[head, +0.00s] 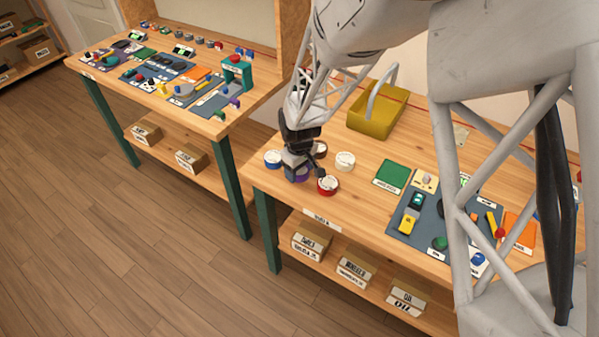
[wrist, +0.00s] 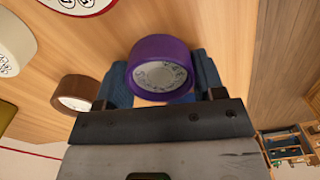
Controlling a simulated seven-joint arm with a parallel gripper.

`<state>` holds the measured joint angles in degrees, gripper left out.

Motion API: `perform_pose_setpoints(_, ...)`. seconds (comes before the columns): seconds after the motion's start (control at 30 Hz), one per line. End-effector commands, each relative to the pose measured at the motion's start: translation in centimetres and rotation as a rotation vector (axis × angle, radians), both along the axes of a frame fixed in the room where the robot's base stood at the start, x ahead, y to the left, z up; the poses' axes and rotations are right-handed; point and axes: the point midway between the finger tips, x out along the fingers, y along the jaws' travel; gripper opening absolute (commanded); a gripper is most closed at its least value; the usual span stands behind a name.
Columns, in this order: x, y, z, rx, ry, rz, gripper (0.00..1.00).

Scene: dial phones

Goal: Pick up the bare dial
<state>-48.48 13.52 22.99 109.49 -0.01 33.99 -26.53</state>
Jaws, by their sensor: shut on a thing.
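A purple dial (wrist: 160,52) sits between the two blue fingers of my gripper (wrist: 162,82) in the wrist view. My gripper is shut on it from both sides. Its pale round face shows faint marks, too blurred to read. In the head view my gripper (head: 297,163) is low over the near left part of the table, and only a bit of the purple dial (head: 300,178) shows beneath it. I cannot tell whether the dial touches the table. Other dials stand around it: blue (head: 272,158), red (head: 327,185), cream (head: 345,160) and brown (head: 320,148).
In the wrist view, the brown dial (wrist: 75,93), cream dial (wrist: 14,45) and red dial (wrist: 80,4) are close by on the left. A yellow basket (head: 375,118) stands behind. A green mat (head: 392,173) and a board with several parts (head: 425,228) lie to the right.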

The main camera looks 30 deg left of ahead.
Motion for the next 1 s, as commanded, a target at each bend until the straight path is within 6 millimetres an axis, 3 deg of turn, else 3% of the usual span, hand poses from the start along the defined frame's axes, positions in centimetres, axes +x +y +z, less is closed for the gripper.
perform_pose_setpoints(0.47, 0.0, 0.0, 0.7, 0.0, 0.0, 0.0, 0.36)
perform_pose_setpoints(0.73, 0.0, 0.0, 3.6, 0.002, -0.001, 0.0, 0.36)
perform_pose_setpoints(1.0, -2.5, -2.7, 4.0, 0.002, -0.001, 0.0, 0.36)
